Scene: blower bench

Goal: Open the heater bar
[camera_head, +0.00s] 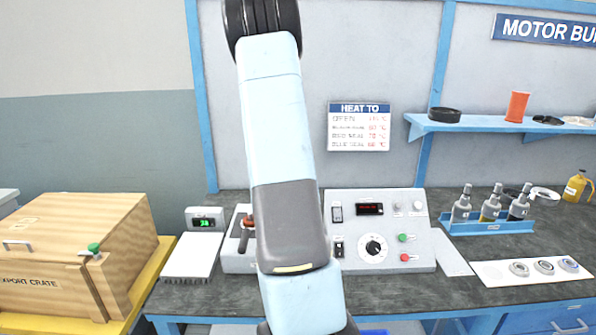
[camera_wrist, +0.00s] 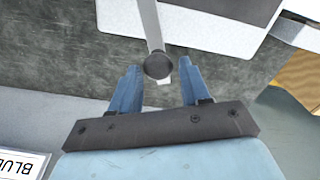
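In the wrist view a grey metal bar (camera_wrist: 149,25) ends in a dark round knob (camera_wrist: 158,66). The bar runs from a pale housing over the dark bench top. My gripper (camera_wrist: 160,72) is open, with its two blue fingers apart on either side of the knob. I cannot tell whether either finger touches it. In the head view my arm covers the middle of the heater unit (camera_head: 385,261), and the bar and my fingers are hidden behind it. The unit's panel shows a red display (camera_head: 369,209) and a black dial (camera_head: 373,246).
A wooden crate (camera_head: 45,285) stands at the left. A white device with a green display (camera_head: 205,223) sits beside the heater. Bottles in a blue rack (camera_head: 490,227) and a white strip with several rings (camera_head: 500,276) lie at the right. A shelf (camera_head: 470,125) hangs above.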

